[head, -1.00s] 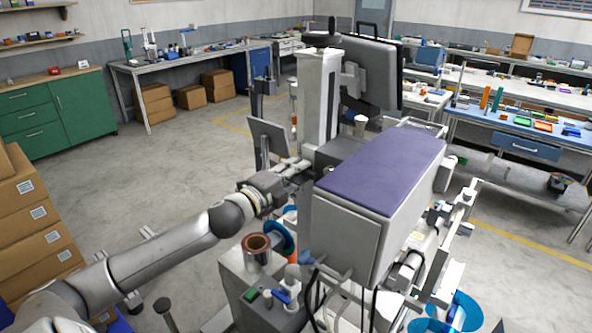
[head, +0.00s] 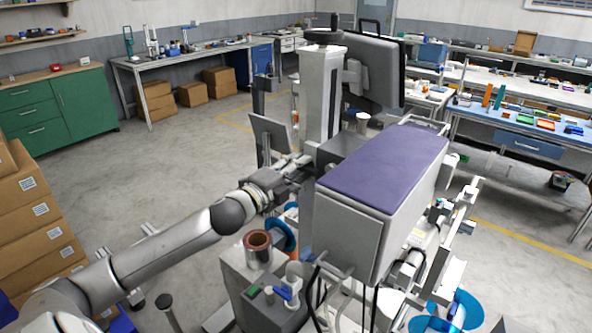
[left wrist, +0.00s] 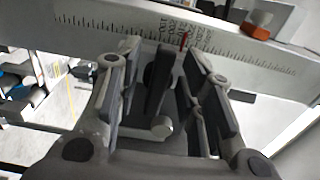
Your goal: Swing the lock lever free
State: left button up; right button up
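In the left wrist view, a dark upright lever (left wrist: 158,78), which I take to be the lock lever, stands in front of a pale bar with a printed scale (left wrist: 85,25). A light round pin end (left wrist: 162,126) shows near its foot. My left gripper (left wrist: 163,65) is open, one finger on each side of the lever, with gaps visible on both sides. In the head view my left gripper (head: 298,172) reaches the machine beside its white column (head: 319,105); the lever is too small to tell there. My right gripper is in neither view.
The purple-topped machine body (head: 385,165) stands right of my left gripper. A grey tilted panel (head: 270,137) is just behind it. A copper-coloured roll (head: 258,241) and blue reels (head: 283,236) sit below.

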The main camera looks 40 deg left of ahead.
pick_arm(q)
jog(key=shift+s, duration=0.1)
jog(key=s, duration=1.1)
jog(key=shift+s+a, duration=0.4)
jog(key=shift+a, duration=0.05)
dwell(0.4)
